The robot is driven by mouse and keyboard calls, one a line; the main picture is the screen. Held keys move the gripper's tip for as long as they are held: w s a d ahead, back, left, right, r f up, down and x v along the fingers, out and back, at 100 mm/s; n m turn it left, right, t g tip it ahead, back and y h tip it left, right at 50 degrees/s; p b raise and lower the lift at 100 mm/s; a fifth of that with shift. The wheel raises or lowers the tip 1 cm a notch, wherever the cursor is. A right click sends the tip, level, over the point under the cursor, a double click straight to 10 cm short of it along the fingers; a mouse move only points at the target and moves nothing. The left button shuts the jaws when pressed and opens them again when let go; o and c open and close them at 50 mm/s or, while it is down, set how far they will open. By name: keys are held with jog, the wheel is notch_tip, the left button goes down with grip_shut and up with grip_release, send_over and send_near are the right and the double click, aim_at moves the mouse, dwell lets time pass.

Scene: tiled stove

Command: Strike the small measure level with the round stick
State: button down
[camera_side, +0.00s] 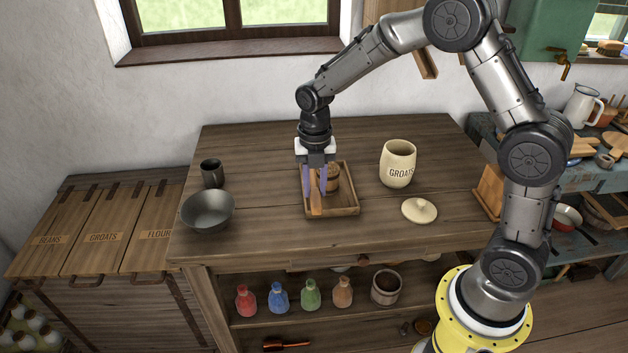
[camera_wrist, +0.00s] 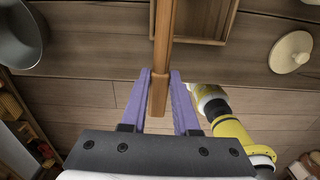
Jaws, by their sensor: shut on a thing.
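My gripper (camera_side: 316,190) points down over the left part of a shallow wooden tray (camera_side: 346,211). Its purple fingers are shut on an orange-brown wooden stick (camera_side: 315,204). In the wrist view the stick (camera_wrist: 161,60) runs between the fingers and away past the top edge; it looks flat-sided there, and I cannot tell that it is round. A small wooden measure (camera_side: 332,179) stands in the tray just behind and right of the stick, partly hidden by my gripper. Its contents cannot be made out. I cannot tell whether the stick touches it. The tray (camera_wrist: 231,27) shows in the wrist view.
A dark bowl (camera_side: 208,211) and dark cup (camera_side: 211,174) stand left of the tray. A cream groats jar (camera_side: 398,165) stands open to the right, with its lid (camera_side: 419,210) lying in front. A wooden block (camera_side: 489,190) is at the right edge. The back of the table is clear.

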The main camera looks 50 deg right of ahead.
jog(key=shift+s+d+f, duration=0.1)
jog(key=shift+f, duration=0.85)
jog(key=s+d+r, duration=0.4)
jog(key=s+d, duration=0.2)
jog(key=shift+s+d+r, duration=0.15)
jog(key=shift+s+r, duration=0.2)
dwell(1.0)
jog(key=shift+r, duration=0.1)
dwell(0.7)
